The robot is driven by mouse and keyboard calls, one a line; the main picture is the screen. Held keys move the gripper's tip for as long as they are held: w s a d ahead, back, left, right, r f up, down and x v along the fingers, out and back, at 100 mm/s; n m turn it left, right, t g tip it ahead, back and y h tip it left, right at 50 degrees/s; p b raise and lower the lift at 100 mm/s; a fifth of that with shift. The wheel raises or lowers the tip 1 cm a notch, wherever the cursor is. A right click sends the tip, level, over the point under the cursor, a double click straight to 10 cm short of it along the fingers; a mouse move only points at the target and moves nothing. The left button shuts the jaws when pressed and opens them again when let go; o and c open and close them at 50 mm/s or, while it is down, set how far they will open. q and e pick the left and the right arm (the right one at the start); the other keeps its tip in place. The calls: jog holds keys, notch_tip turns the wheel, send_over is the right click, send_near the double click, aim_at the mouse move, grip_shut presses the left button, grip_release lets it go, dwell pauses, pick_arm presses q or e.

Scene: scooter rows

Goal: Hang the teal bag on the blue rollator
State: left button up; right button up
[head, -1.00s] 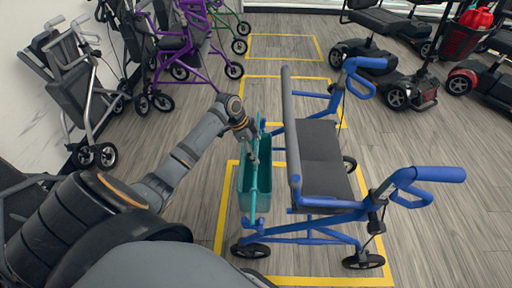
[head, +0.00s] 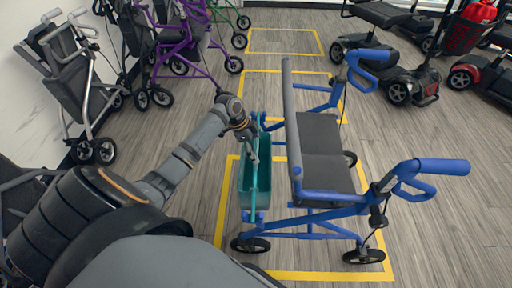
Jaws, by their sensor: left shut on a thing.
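The blue rollator (head: 322,165) stands in a yellow floor square, with its dark seat, grey backrest bar and blue handles showing. The teal bag (head: 255,187) is at the rollator's left side, upright and open at the top, in front of the frame. My left gripper (head: 252,158) is shut on the bag's upper part, and its fingertips are small in view. I cannot tell whether the bag touches the rollator or hangs from it. My right gripper is not in view.
A grey rollator (head: 80,85) and a purple rollator (head: 182,45) stand along the left wall. Yellow floor squares (head: 285,42) behind are empty. The floor at right is clear.

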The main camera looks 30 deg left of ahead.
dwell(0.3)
pick_arm(q)
jog(key=o, duration=1.4)
jog(key=shift+o, duration=0.3)
jog(key=v, duration=1.2)
